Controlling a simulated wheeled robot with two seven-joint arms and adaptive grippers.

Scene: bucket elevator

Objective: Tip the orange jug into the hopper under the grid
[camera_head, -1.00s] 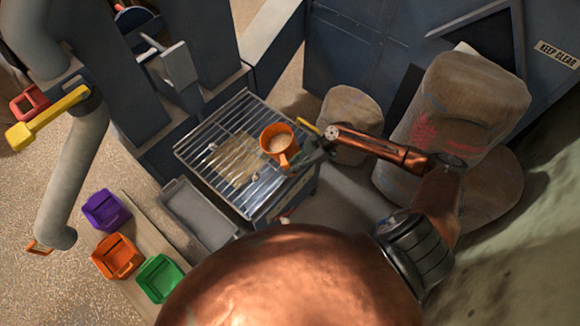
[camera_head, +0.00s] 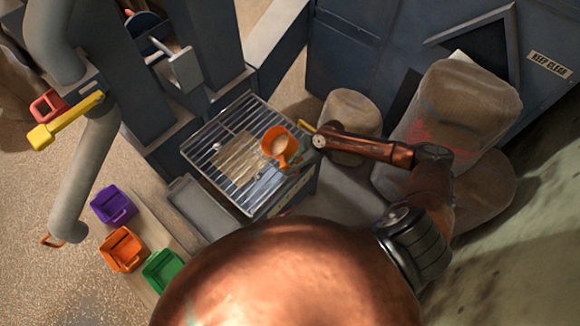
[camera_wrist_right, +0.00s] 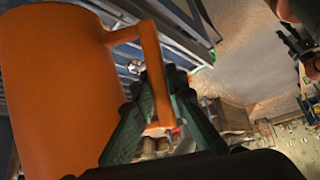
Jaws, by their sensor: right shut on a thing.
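The orange jug (camera_head: 269,150) is held over the right part of the wire grid (camera_head: 215,128) in the head view. Pale material shows in its mouth. The hopper (camera_head: 290,196) is the box under the grid, with a pale patch seen through the bars. My right gripper (camera_head: 295,160) is shut on the jug's handle at the jug's lower right. In the right wrist view the jug (camera_wrist_right: 50,90) fills the left side, and the gripper's green-black fingers (camera_wrist_right: 150,105) close around the handle. The exact tilt is hard to tell. My left gripper is not in view.
A grey tray (camera_head: 187,190) sits left of the hopper. Purple (camera_head: 113,205), orange (camera_head: 123,249) and green (camera_head: 163,272) bins stand lower left. Sacks (camera_head: 455,105) stand right, near my arm. A grey machine column (camera_head: 150,90) rises behind the grid. A yellow handle (camera_head: 65,120) is at left.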

